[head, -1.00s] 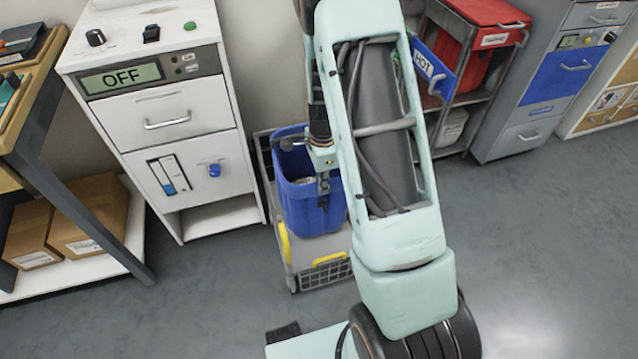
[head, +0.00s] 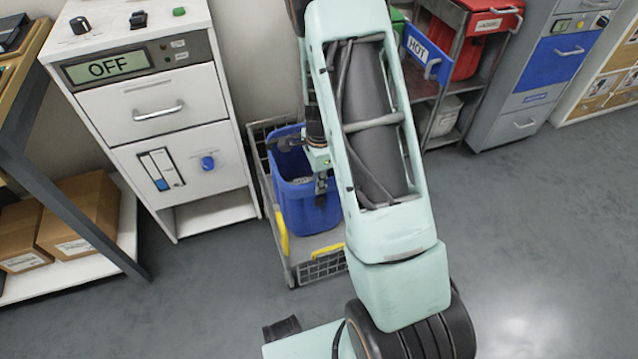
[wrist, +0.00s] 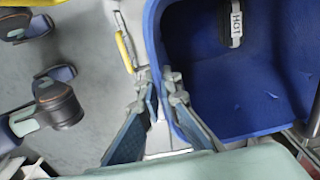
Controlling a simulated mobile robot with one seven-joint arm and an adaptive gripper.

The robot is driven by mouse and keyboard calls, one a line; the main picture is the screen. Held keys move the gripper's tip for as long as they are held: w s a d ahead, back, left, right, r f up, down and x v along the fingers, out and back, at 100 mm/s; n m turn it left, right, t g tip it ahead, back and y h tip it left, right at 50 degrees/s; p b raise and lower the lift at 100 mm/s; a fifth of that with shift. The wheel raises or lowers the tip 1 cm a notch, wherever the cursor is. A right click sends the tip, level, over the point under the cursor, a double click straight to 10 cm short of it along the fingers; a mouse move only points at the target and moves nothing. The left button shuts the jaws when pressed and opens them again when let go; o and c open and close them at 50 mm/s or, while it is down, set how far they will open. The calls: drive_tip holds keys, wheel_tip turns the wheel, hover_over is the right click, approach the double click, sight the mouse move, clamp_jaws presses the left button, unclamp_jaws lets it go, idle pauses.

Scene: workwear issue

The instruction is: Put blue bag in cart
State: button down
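The blue bag (head: 306,212), an open-topped stiff container, stands upright within the grey cart (head: 290,262). My gripper (head: 321,186) is at the bag's rim. In the wrist view its fingertips (wrist: 160,82) are close together at the bag's left wall, one on each side of the edge. Contact with the rim is unclear. The arm hides part of the bag's right side in the head view.
A white cabinet (head: 150,110) with an OFF display stands left of the cart. A shelf cart with a red bin (head: 468,45) and a blue HOT sign (head: 427,53) is behind right. Open floor (head: 540,220) lies to the right.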

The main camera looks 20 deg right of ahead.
drive_tip(key=shift+f, duration=0.3)
drive_tip(key=c, duration=2.1)
unclamp_jaws()
